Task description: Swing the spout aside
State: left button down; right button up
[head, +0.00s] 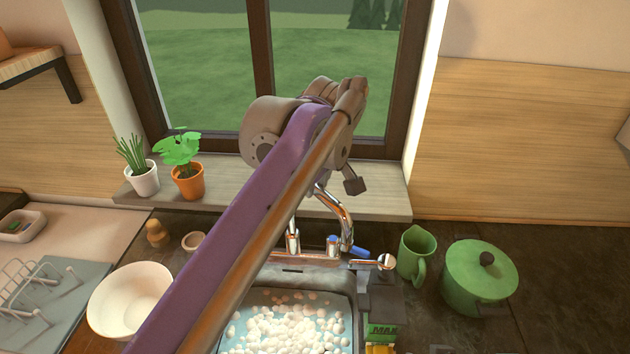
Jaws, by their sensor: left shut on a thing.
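The chrome spout (338,208) curves up behind the sink and down to the right, its outlet end over the sink's back edge. A chrome upright (292,240) and a fitting with a blue lever (358,251) stand at its base. My left arm crosses the view from the bottom left. My left gripper (346,184) points down at the top of the spout and is shut on it. The arm and wrist hide part of the spout and most of the fingers. My right gripper is not in view.
The sink (350,288) holds many white lumps in bluish water. A green jug (416,252) and a lidded green pot (478,275) stand right of it. A white bowl (130,298) is at left. Two potted plants (187,182) stand on the sill below the window.

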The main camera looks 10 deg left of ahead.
pick_arm(q)
jog(key=c, duration=0.7)
grip_release()
jog(key=shift+o, duration=0.2)
jog(key=p+v, duration=0.1)
jog(key=v, duration=0.9)
jog(key=shift+s+r, duration=0.15)
jog(key=shift+r, duration=0.25)
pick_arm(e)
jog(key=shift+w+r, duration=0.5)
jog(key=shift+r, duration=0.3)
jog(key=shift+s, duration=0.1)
